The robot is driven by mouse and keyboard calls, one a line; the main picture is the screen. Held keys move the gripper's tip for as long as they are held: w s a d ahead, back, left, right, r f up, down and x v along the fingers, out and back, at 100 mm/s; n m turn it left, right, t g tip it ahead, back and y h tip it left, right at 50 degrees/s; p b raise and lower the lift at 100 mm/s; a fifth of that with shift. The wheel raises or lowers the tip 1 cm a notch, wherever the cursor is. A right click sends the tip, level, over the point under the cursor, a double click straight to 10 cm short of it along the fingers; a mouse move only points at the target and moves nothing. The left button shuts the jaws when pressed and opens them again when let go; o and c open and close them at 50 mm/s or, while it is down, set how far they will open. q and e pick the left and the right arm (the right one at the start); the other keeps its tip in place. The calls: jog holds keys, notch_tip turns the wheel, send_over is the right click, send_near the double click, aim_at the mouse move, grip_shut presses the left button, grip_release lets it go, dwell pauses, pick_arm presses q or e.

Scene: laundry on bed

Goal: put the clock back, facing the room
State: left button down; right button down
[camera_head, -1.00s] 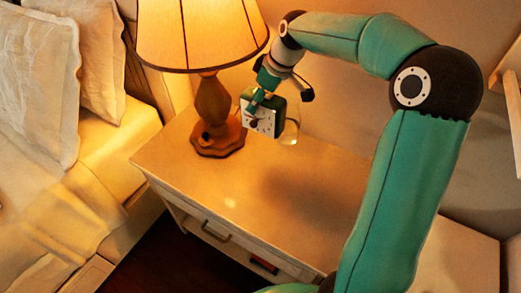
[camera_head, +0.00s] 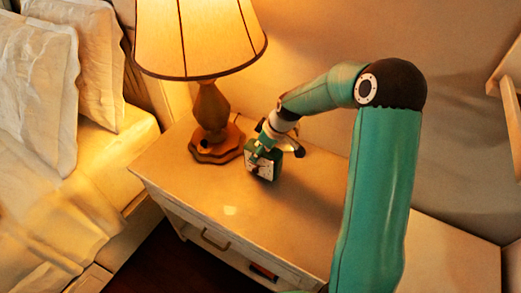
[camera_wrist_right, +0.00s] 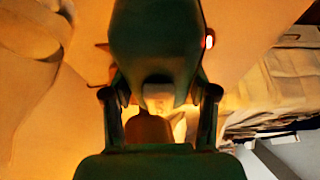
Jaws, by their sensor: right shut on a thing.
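The clock (camera_head: 262,168), a small green box with a white face and dark hands, is at the nightstand top, just right of the lamp base. Its face is turned toward the front of the nightstand and my head camera. My right gripper (camera_head: 263,148) reaches down from behind and above and is shut on the clock. Whether the clock's underside touches the wood I cannot tell. In the right wrist view a dark green block (camera_wrist_right: 160,165), seemingly the clock, lies at the fingers' ends. My left gripper is out of view.
The lit lamp (camera_head: 212,115) stands close on the clock's left, its shade overhanging. The nightstand top (camera_head: 215,195) is clear in front and to the right. A bed with pillows (camera_head: 95,65) is at the left, a wall behind.

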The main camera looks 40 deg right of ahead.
jog(key=shift+f, duration=0.15)
jog(key=shift+c, duration=1.6)
grip_release()
jog(key=v, duration=1.2)
